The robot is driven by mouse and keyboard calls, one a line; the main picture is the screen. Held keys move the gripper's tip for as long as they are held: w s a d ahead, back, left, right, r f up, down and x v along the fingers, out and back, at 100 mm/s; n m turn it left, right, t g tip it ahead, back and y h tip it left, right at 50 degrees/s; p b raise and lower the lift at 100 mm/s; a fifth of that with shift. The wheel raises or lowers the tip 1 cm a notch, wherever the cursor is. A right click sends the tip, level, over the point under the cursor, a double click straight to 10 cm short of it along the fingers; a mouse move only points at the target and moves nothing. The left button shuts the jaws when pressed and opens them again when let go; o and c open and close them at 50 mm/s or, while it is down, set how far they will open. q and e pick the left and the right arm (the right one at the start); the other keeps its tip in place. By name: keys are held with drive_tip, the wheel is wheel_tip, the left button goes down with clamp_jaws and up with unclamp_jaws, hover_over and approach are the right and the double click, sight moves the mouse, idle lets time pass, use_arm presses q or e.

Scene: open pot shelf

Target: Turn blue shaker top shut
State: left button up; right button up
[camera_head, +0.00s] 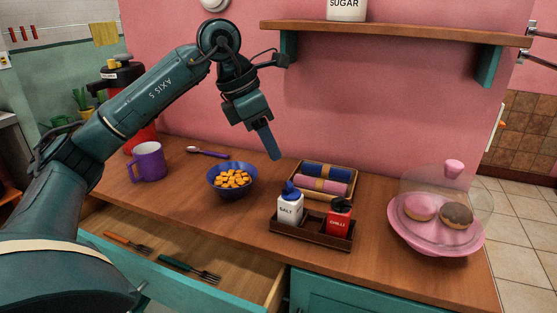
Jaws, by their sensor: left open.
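The salt shaker (289,211) is white with a blue top (291,191). It stands upright in the left part of a dark wooden caddy (312,237). A part of the blue top sticks up at its upper left; it is too small to tell exactly how the top sits. My left gripper (269,146) is in the air above and a little left of the shaker, pointing down, apart from it. It is open and empty, seen nearly edge-on so its fingers overlap. My right gripper is not in view.
A red chilli shaker (339,221) stands right beside the salt in the caddy. Behind lies a tray with rolled cloths (325,178). A blue bowl (232,181) is left, a domed pink doughnut plate (437,237) right. A drawer (180,262) stands open in front; a shelf (400,33) overhangs.

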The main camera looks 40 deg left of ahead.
use_arm(q)
drive_tip(key=v, duration=0.3)
drive_tip(key=shift+r, duration=0.25)
